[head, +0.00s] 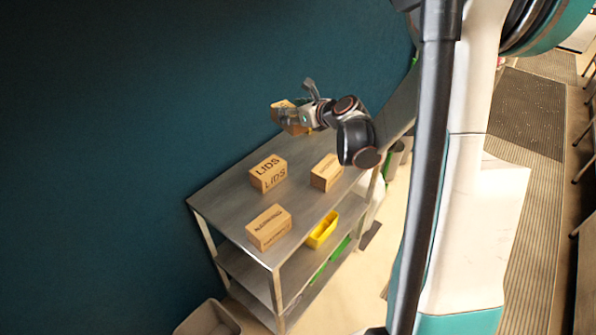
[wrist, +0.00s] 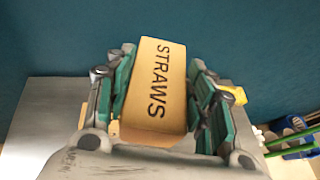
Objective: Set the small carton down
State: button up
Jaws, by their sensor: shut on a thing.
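The small carton (wrist: 158,90) is a tan box printed "STRAWS", seen in the wrist view between my green-padded fingers. My gripper (wrist: 160,100) is shut on it. In the head view the carton (head: 283,112) shows at the end of my arm, partly covered by my gripper (head: 298,116). It appears held above the far part of the steel table (head: 225,207), near the teal wall. The carton's underside is hidden, and I cannot tell its exact height above the table.
On the table stand a "LIDS" carton (head: 268,173), another carton (head: 326,172) to its right, and one more (head: 268,228) near the front. A yellow bin (head: 322,230) sits at the table's right side, lower down. A grey bin (head: 208,318) stands at bottom left. Bare tabletop shows between cartons.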

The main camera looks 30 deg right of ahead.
jog(key=d+f+m+h, duration=0.2)
jog(key=d, duration=2.2)
jog(key=f+b, duration=0.2)
jog(key=f, duration=0.7)
jog(key=f+b, duration=0.3)
jog(key=f, duration=0.7)
jog(key=shift+w+a+f, duration=0.1)
jog(key=shift+a+f, duration=0.1)
jog(key=shift+f, duration=0.15)
jog(key=o, duration=1.1)
